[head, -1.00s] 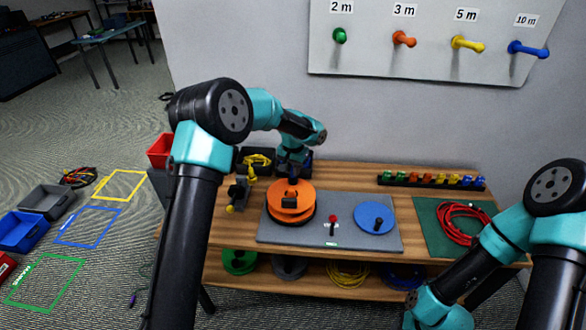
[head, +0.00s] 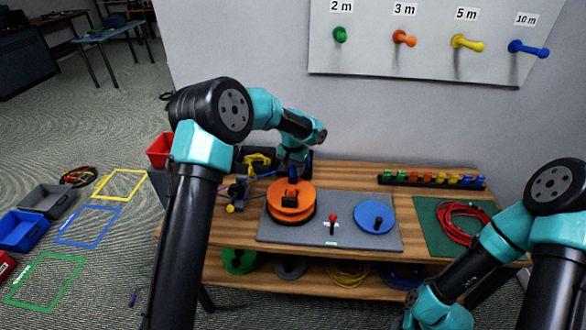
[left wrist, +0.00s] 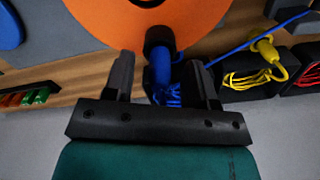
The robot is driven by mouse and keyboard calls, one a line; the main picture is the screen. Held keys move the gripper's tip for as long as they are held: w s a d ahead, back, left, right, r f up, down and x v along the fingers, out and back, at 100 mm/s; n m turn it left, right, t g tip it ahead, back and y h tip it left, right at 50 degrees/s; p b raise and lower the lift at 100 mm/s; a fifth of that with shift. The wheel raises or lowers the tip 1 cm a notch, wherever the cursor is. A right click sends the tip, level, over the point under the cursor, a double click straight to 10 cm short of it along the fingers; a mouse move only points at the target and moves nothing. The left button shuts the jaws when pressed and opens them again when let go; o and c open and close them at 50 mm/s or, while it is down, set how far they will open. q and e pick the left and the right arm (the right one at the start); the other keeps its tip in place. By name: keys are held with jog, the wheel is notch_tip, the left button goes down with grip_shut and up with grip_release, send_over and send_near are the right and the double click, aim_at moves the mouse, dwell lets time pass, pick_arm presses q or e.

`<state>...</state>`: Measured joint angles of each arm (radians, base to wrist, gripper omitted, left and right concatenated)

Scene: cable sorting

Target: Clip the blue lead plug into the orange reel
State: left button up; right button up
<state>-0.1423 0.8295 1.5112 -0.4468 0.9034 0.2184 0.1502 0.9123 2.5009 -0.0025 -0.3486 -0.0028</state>
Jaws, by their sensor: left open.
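The orange reel (head: 291,208) sits on the grey plate at the left of the bench; its orange disc (left wrist: 115,22) fills the top of the left wrist view. The blue lead plug (left wrist: 162,66) is at the reel's edge, against a black holder (left wrist: 157,38). Whether it is fully seated in there cannot be told. My left gripper (left wrist: 165,75) is open, with its two fingers apart on either side of the plug. In the head view this gripper (head: 294,170) is just behind the reel, partly hidden. My right gripper is not clearly in view.
A blue lead (left wrist: 240,46) runs past a yellow-tipped guide (left wrist: 265,49). Black bins (left wrist: 247,82) with coiled cables stand close by. A red-knobbed lever (head: 332,218) and blue disc (head: 375,217) share the grey plate (head: 348,236). A red cable coil (head: 462,222) lies at right.

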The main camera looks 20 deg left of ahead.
pick_arm(q)
notch_tip(320, 180, up, 17)
jog(key=shift+r, duration=0.2)
dwell(0.4)
